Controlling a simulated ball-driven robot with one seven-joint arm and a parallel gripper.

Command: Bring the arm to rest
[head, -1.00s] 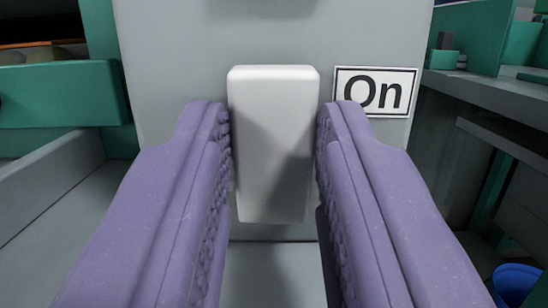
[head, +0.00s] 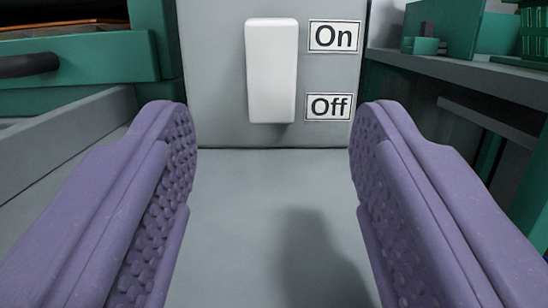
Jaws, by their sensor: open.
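My gripper (head: 273,125) is open and empty, its two purple fingers wide apart at the left and right of the head view. Beyond and above the gap between them is a white lever switch (head: 271,70) on a grey box (head: 215,75). The switch stands clear of both fingers. An "On" label (head: 335,36) is beside its upper part and an "Off" label (head: 330,106) beside its lower end. I cannot tell which way the switch is set.
Below the box lies a bare grey surface (head: 245,220) with a shadow on it. A green drawer front with a dark handle (head: 28,65) is at the left. At the right is a grey shelf (head: 470,75) with green containers on it.

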